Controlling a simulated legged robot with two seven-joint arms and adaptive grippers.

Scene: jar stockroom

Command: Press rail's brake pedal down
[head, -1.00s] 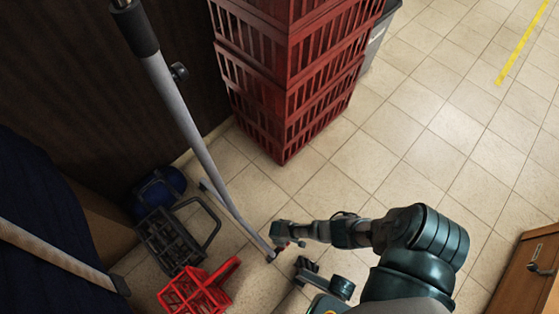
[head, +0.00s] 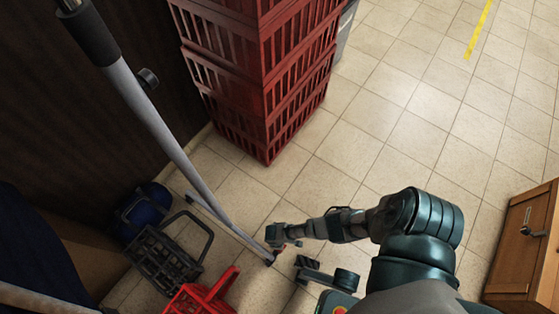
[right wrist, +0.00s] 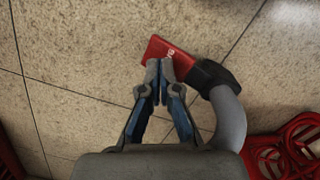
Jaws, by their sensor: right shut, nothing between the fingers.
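The rail (head: 155,122) is a grey tube with a black grip, running from the upper left down to the floor. In the right wrist view its lower tube (right wrist: 230,118) bends to a black collar with a red brake pedal (right wrist: 168,55). My right gripper (head: 277,238) is low by the rail's foot in the head view. In the right wrist view the right gripper (right wrist: 160,70) is shut and empty, its fingertips overlapping the near side of the pedal. I cannot tell whether they touch it or how far down the pedal is. My left gripper is out of view.
A tall stack of red crates (head: 262,85) stands behind the rail. A black basket (head: 165,258), a red basket (head: 205,298) and a blue object (head: 145,208) lie at lower left. A wooden cabinet (head: 525,240) is at the right. Tiled floor between is clear.

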